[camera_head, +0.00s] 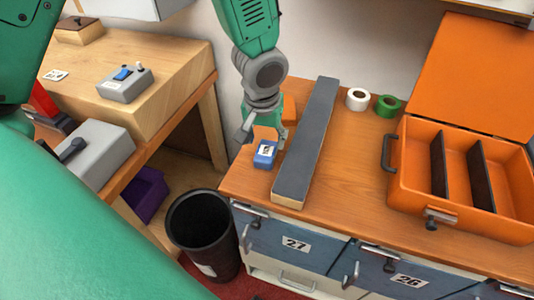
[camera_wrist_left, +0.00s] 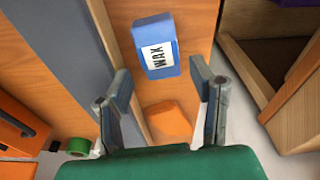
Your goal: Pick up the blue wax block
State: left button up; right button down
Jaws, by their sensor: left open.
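The blue wax block (camera_head: 265,154) lies on the wooden bench top, left of a long dark-topped bar, with a white label on it. In the left wrist view the block (camera_wrist_left: 156,45) shows its WAX label, beyond and between the fingertips. My left gripper (camera_head: 262,135) is over the bench just behind the block, its fingers apart. In the left wrist view the open gripper (camera_wrist_left: 162,85) has nothing between its fingers. I cannot tell whether a finger touches the block. My right gripper is not in view.
An orange block (camera_wrist_left: 168,122) sits behind the wax block. The long bar (camera_head: 306,140) stands close on the right. White (camera_head: 357,99) and green (camera_head: 387,106) tape rolls and an open orange case (camera_head: 408,184) are farther right. A black bin (camera_head: 203,230) stands below the bench's left edge.

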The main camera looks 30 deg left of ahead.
aim_at(266, 152)
pick_arm(q)
notch_tip(266, 152, down, 4)
jog(key=shift+a+f, duration=0.1)
jog(key=shift+f, duration=0.1)
jog(key=shift+w+d+f, duration=0.1)
jog(key=shift+d+f, duration=0.15)
jog(key=shift+f, duration=0.05)
jog(key=shift+d, duration=0.15)
jog(key=shift+f, duration=0.1)
jog(key=shift+a, duration=0.4)
jog(key=c, duration=0.7)
jog(key=shift+d, duration=0.2)
